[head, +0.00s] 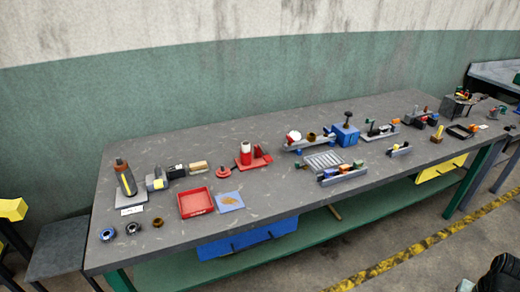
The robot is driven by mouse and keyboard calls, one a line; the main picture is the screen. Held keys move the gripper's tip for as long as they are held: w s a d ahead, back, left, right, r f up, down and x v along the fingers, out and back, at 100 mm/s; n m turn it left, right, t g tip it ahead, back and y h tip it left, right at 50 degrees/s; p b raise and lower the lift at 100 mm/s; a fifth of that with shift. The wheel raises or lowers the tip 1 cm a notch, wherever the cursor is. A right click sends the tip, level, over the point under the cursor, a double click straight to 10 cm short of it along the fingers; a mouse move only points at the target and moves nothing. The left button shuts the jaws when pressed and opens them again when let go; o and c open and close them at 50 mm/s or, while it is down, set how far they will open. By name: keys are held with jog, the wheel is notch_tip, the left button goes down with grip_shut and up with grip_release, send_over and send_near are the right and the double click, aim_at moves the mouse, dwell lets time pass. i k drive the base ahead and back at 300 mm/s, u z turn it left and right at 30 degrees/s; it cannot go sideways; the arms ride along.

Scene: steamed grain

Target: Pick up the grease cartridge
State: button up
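A dark upright cylinder with an orange-brown top and a yellow mark (126,178) stands on a grey plate at the left end of the workbench; it may be the grease cartridge. A red-and-white upright cylinder (246,153) stands farther right by a red holder, and it could also be the cartridge. They are too small to tell apart by label. I cannot make out my gripper in the head view. A black shape is cut off at the lower right corner, and I cannot tell what it is.
The long grey workbench (300,222) holds a red tray (195,203), a blue mat (230,202), several rings at the front left, and a blue vise-like block (345,134). A white card (131,211) lies before the dark cylinder. The left back bench top is clear.

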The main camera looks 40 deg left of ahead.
aim_at(245, 145)
jog(key=i, duration=1.3)
jog(key=u, duration=3.85)
jog(key=i, duration=1.05)
jog(key=u, duration=0.05)
